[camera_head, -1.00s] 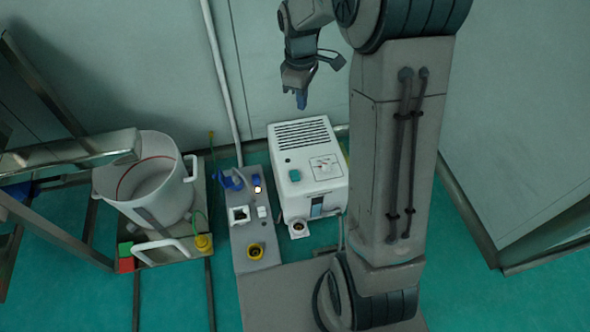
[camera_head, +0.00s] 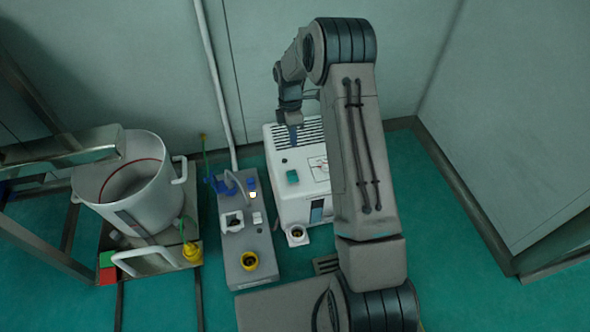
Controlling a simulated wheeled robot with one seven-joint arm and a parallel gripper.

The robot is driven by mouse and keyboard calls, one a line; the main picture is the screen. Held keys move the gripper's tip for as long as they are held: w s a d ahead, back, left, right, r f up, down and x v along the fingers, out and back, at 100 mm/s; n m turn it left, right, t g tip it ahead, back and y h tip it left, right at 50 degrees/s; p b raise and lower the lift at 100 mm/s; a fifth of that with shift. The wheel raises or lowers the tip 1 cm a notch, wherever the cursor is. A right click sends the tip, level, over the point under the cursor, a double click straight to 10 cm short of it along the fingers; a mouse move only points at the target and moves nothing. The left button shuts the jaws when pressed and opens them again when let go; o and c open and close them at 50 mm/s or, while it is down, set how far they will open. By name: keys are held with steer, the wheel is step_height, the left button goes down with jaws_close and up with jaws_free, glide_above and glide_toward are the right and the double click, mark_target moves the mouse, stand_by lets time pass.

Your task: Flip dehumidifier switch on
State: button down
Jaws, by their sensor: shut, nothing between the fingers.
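The dehumidifier is the white box (camera_head: 287,207) with a slotted vent at the back of its top. A green switch (camera_head: 292,177) sits on its top toward the left, with a dial panel (camera_head: 318,169) to the right, partly hidden by my arm. I cannot tell how high the tips are above the top, or which way the switch is tilted.
A grey panel (camera_head: 240,205) with sockets and a yellow ring stands left of the box. A white bucket (camera_head: 150,195) with handles stands further left beside a metal frame (camera_head: 60,152). A pale wall (camera_head: 390,50) is close behind. Green floor (camera_head: 460,290) is clear at right.

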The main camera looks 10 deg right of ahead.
mark_target(296, 177)
steer(key=b+x, duration=0.5)
steer(key=x, duration=0.9)
